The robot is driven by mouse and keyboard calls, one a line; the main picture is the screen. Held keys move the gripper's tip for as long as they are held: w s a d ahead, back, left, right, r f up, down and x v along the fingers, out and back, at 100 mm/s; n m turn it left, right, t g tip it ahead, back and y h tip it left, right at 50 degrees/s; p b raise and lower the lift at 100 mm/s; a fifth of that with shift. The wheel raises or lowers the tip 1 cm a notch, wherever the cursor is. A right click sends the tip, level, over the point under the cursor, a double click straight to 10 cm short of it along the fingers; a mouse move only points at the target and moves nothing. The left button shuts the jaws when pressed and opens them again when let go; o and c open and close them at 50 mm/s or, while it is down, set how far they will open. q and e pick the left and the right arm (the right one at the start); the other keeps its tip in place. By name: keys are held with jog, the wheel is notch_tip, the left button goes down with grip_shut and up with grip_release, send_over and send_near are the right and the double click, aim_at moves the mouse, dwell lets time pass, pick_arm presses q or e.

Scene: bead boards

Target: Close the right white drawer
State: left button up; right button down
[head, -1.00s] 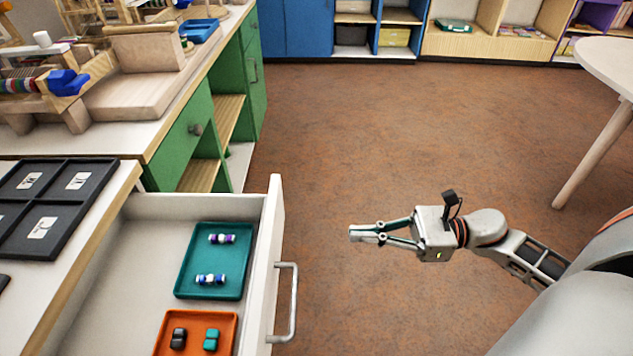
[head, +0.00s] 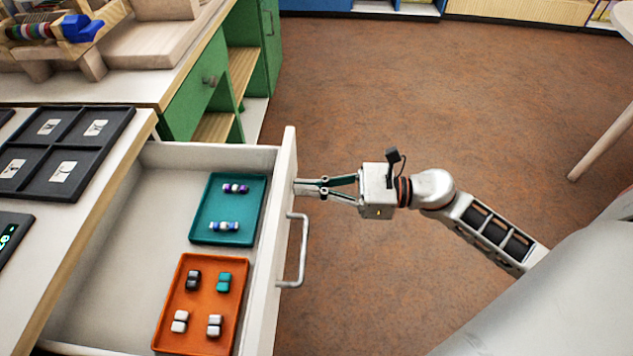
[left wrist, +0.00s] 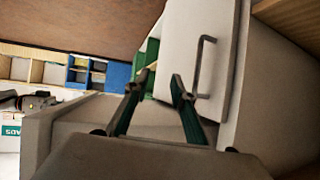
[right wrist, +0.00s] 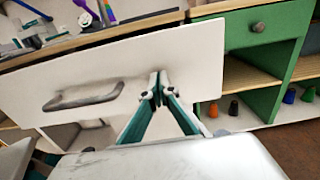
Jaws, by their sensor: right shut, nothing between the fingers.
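The right white drawer (head: 110,240) stands open in the head view, its inside showing. Its front (head: 290,170) faces right and carries a grey bar handle (head: 302,250). My right gripper (head: 298,188) is shut and empty, its fingertips at the outer face of the front, beyond the handle's far end. In the right wrist view the shut fingertips (right wrist: 159,76) are at the white front (right wrist: 195,60), right of the handle (right wrist: 85,97); exact contact is hard to tell. My left gripper (left wrist: 155,82) shows only in its wrist view, open and empty.
Inside the drawer lie a teal tray (head: 200,233) with bead pieces and an orange tray (head: 172,330) with small blocks. A black sectioned tray (head: 72,150) lies on the counter. A green cabinet (head: 190,105) stands beyond the drawer.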

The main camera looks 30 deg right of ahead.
dwell(0.3)
